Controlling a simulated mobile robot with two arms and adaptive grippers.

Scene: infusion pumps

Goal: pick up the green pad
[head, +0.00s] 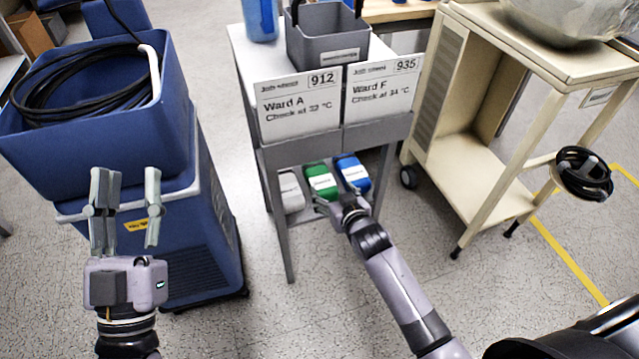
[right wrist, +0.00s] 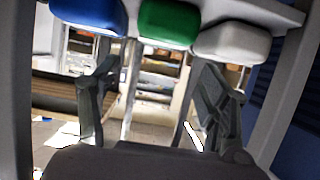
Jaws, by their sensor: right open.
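The green pad (head: 321,180) sits in the middle of a row of three on the small grey stand. A white pad (head: 291,194) is on its left and a blue pad (head: 352,171) on its right. My right gripper (head: 341,203) is just in front of the green and blue pads. In the right wrist view the green pad (right wrist: 168,24) is at the top centre, beyond the open, empty fingers (right wrist: 148,85). My left gripper (head: 128,178) is open and empty in front of the blue bin, away from the pads.
Two sign panels (head: 298,105) hang above the pads, and the stand's grey legs (head: 275,215) flank them. A blue bin (head: 105,125) with coiled black cable stands left. A beige cart (head: 490,165) stands right. Floor in front is free.

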